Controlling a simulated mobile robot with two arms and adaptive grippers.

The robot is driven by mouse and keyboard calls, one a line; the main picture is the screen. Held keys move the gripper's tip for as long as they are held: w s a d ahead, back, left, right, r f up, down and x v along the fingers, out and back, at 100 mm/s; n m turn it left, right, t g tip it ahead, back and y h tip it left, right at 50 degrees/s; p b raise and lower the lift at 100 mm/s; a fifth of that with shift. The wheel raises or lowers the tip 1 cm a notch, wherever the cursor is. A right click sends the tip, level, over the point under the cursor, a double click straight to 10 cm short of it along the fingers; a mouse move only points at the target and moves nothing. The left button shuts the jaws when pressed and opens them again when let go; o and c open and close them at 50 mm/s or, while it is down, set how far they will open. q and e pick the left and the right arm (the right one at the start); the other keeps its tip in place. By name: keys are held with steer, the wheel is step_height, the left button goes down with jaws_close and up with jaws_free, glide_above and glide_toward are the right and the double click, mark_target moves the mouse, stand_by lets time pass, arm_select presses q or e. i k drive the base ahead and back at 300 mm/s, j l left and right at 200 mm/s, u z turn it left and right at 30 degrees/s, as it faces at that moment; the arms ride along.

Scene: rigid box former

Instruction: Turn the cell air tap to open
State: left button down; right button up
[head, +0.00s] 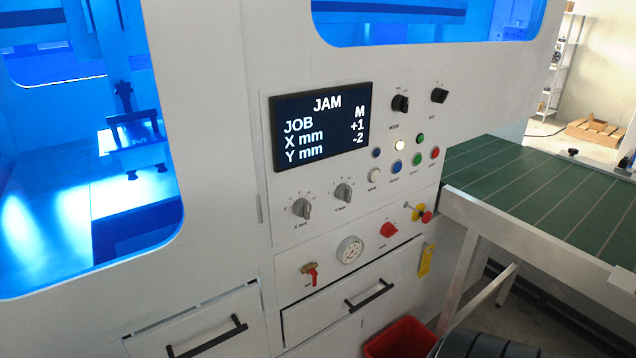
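The air tap (309,269) is a small brass valve with a red lever, low on the white machine front. Its lever hangs roughly straight down. It sits left of a round pressure gauge (350,250), whose needle is too small to read.
Below the tap are drawers with black handles (370,295); the right one looks slightly out. A red rotary switch (389,230), a red-and-yellow button (421,212) and a yellow tag (426,261) are to the right. A screen (321,127) reads JAM. A green conveyor (540,190) stands right.

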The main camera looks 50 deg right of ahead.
mark_target(313, 272)
steer(key=z, duration=1.5)
